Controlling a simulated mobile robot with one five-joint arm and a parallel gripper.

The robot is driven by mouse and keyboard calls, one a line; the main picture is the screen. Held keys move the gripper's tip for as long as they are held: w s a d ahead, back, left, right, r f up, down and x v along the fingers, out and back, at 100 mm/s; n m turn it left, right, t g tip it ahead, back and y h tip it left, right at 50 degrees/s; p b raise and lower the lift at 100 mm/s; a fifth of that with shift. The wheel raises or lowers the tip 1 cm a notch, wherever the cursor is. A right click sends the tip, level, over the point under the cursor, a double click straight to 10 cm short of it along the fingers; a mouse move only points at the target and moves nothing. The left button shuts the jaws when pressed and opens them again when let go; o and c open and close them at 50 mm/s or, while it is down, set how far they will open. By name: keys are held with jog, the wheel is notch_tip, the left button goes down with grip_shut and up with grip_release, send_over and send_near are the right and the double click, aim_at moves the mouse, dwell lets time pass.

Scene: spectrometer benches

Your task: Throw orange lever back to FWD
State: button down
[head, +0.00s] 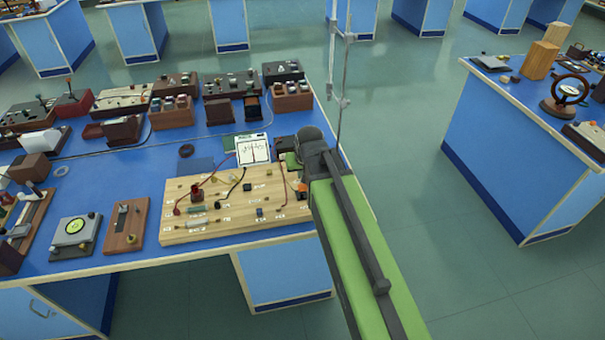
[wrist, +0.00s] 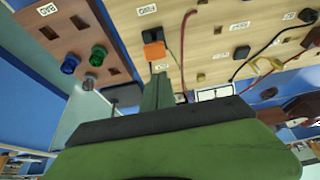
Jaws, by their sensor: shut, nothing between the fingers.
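The orange lever (wrist: 154,48) has a dark cap and stands on a pale wooden board (wrist: 215,60) in the wrist view. A white label lies above it and another just below it in the picture; both are too small and turned to read surely. In the head view a small orange spot (head: 301,187) shows at the right end of the board (head: 235,222), beside my arm. My gripper (wrist: 158,84) is shut and empty. Its tip shows just below the lever in the wrist view; I cannot tell whether they touch. My arm hides part of this area in the head view.
A white-faced meter (head: 252,149) stands behind the board. Red and black leads arch over the board. A brown panel with blue (wrist: 70,63) and green (wrist: 98,55) knobs lies beside it in the wrist view. Open floor (head: 420,170) lies to the right.

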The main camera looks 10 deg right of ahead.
jog(key=w+r, duration=0.1)
jog(key=w, duration=0.2)
notch_tip(320, 180, up, 8)
jog(key=p, duration=0.9)
send_over(303, 188)
jog(key=shift+w, duration=0.1)
